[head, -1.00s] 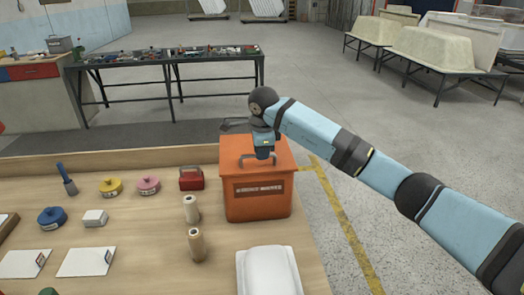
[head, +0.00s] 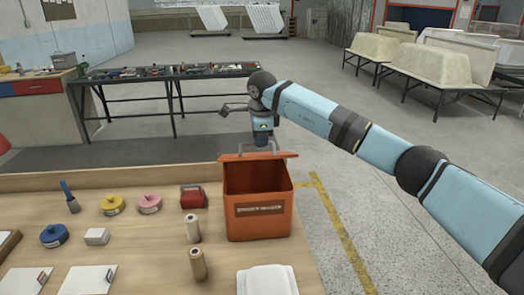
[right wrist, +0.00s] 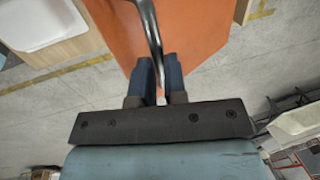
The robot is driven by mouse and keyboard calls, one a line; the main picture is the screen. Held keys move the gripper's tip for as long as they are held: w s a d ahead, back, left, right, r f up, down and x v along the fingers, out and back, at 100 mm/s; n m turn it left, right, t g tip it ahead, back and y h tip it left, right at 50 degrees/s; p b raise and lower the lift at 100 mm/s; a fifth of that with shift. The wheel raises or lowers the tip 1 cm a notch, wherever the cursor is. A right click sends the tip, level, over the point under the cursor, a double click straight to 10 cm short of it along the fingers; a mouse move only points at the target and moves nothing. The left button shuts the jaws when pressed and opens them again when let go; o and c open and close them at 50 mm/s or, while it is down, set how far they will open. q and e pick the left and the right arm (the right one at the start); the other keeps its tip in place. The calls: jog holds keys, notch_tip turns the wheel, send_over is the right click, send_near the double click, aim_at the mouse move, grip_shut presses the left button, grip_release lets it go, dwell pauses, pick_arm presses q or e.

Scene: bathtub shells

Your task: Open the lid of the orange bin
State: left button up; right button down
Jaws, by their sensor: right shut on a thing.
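The orange bin (head: 258,222) stands at the right back of the wooden table, with a dark label on its front. Its lid (head: 246,157) is raised off the front rim and tilted up at the back, so the dark inside of the bin shows. My right gripper (head: 262,146) is above the back of the bin, shut on the lid's grey handle. In the right wrist view the fingers (right wrist: 159,78) close around the curved metal handle (right wrist: 148,25) on the orange lid (right wrist: 185,30). My left gripper is not in view.
Two wooden spools (head: 198,264), a red box (head: 193,197), a pink tin (head: 149,204) and a yellow tin (head: 112,205) stand left of the bin. A white tray (head: 267,281) lies in front of it. Open floor (head: 400,230) is to the right.

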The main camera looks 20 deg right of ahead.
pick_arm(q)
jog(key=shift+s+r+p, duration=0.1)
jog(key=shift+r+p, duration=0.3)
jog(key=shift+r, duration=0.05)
pick_arm(e)
jog(key=shift+w+d+r, duration=0.15)
jog(key=shift+w+r, duration=0.45)
jog(key=shift+w, duration=0.1)
jog(key=shift+w+d+r, duration=0.15)
jog(key=shift+w+r, duration=0.4)
jog(key=shift+w, duration=0.15)
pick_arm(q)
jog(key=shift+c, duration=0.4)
pick_arm(e)
jog(key=shift+f, duration=0.1)
